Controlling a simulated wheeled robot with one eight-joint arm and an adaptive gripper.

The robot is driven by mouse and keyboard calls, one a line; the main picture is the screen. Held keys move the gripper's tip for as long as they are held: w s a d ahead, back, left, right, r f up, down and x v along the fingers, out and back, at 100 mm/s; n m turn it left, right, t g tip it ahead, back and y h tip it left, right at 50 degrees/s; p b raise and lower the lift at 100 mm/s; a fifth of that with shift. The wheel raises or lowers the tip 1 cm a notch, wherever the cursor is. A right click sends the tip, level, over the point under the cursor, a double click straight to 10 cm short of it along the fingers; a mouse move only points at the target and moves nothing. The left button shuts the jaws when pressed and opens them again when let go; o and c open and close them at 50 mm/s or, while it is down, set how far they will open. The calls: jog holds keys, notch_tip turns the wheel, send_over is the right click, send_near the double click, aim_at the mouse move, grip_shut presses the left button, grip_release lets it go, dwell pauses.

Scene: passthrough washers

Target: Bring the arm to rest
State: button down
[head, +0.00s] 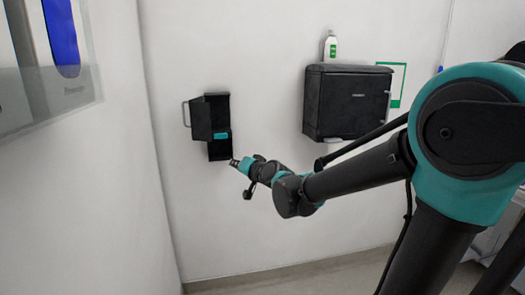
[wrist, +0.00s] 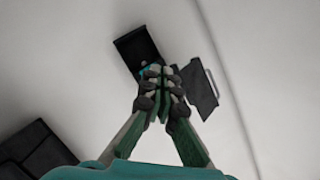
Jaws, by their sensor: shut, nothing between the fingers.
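My gripper (head: 234,162) is at the end of my arm, which reaches left across the head view. It is near the lower right of a small black wall box (head: 217,103) whose door (head: 201,119) stands open to the left. A teal item (head: 220,135) sits in the box. In the wrist view my gripper (wrist: 165,72) is shut with its fingertips together and nothing held. The open box (wrist: 133,48) is just beyond the fingertips and the door (wrist: 198,88) is to their right. The fingers partly hide the teal item (wrist: 145,70).
A larger black cabinet (head: 345,100) hangs on the wall to the right, with a white and green bottle (head: 331,46) on top. A side wall (head: 75,180) stands close on the left. The floor (head: 290,280) below shows clear.

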jog(key=s+d+f+n+g+h, duration=0.1)
jog(key=s+d+f+g+h, duration=0.1)
jog(key=s+d+f, duration=0.3)
jog(key=s+d+f+n+g+h, duration=0.1)
jog(key=s+d+f, duration=0.4)
jog(key=d+f, duration=0.5)
jog(key=shift+s+d+f+g+h, duration=0.25)
jog(key=shift+s+g+h, duration=0.1)
jog(key=shift+g+h, duration=0.35)
jog(key=c, duration=2.1)
grip_release()
jog(key=s+d+f+g+h, duration=0.1)
jog(key=s+d+f, duration=0.2)
jog(key=s+d, duration=0.1)
jog(key=s+d+f+g+h, duration=0.1)
jog(key=s+d+f+h, duration=0.1)
jog(key=s+d+f, duration=0.2)
jog(key=s+d+f+g+h, duration=0.1)
jog(key=s+d+f+g, duration=0.1)
jog(key=s+d, duration=0.3)
jog(key=shift+s+d+f+m, duration=0.1)
jog(key=shift+s+f+m, duration=0.2)
jog(key=shift+s+f, duration=0.4)
jog(key=shift+o, duration=1.2)
jog(key=shift+s+d+f, duration=0.1)
jog(key=shift+s, duration=0.05)
jog(key=o, duration=0.3)
